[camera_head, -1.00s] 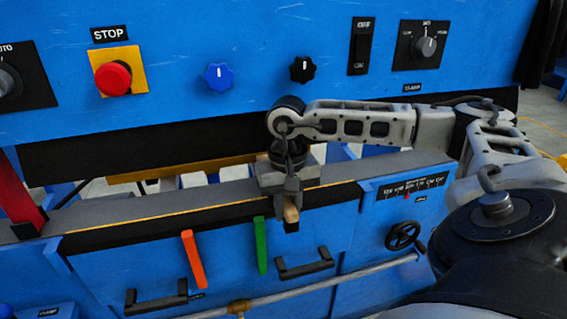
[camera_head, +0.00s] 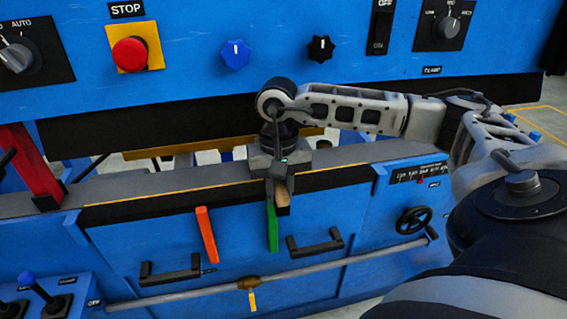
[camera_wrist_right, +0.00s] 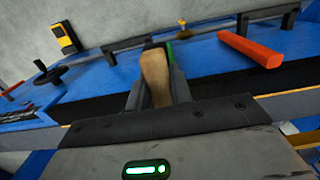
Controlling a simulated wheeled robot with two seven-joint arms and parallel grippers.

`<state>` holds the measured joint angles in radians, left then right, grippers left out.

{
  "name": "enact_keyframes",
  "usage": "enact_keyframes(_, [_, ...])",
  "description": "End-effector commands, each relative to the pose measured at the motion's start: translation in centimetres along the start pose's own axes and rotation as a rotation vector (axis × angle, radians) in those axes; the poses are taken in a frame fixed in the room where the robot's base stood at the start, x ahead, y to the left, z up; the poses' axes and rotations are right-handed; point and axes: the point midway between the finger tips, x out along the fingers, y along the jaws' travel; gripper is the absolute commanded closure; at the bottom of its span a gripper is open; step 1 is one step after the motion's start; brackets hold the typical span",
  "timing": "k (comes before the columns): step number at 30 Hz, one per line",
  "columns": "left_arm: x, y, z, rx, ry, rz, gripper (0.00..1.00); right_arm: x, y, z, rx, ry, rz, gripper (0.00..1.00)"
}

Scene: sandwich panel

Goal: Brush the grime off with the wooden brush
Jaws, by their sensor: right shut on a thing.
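My right gripper (camera_head: 279,176) points down at the front edge of the grey ledge and is shut on the wooden brush (camera_head: 282,190). The brush's pale wooden end shows below the fingers, just above the green handle (camera_head: 272,228). In the right wrist view the tan wooden piece (camera_wrist_right: 155,76) stands between the two dark fingers of the gripper (camera_wrist_right: 157,88). The bristles are hidden, and I cannot make out any grime clearly. My left gripper is not in view.
An orange handle (camera_head: 206,235) and black pull handles (camera_head: 315,243) stick out of the blue front. A grey pipe (camera_head: 195,294) runs below. A red post (camera_head: 33,168) stands at left. Above are a red stop button (camera_head: 129,54) and knobs (camera_head: 235,54).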

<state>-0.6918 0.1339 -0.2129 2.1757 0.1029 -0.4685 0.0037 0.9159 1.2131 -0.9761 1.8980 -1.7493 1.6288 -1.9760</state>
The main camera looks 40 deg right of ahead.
Motion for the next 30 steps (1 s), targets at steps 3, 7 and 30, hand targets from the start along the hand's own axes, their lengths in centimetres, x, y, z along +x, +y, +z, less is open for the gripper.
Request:
enact_keyframes(3, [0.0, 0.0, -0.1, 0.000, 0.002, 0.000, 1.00, 0.1, -0.1, 0.1, -0.002, -0.002, -0.001, 1.00])
enact_keyframes(7, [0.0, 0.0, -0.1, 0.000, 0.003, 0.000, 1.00, 0.0, -0.8, 0.0, -0.003, -0.001, -0.001, 1.00])
enact_keyframes(30, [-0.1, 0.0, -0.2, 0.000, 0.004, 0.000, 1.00, -0.2, -4.3, -0.1, 0.000, 0.002, -0.001, 1.00])
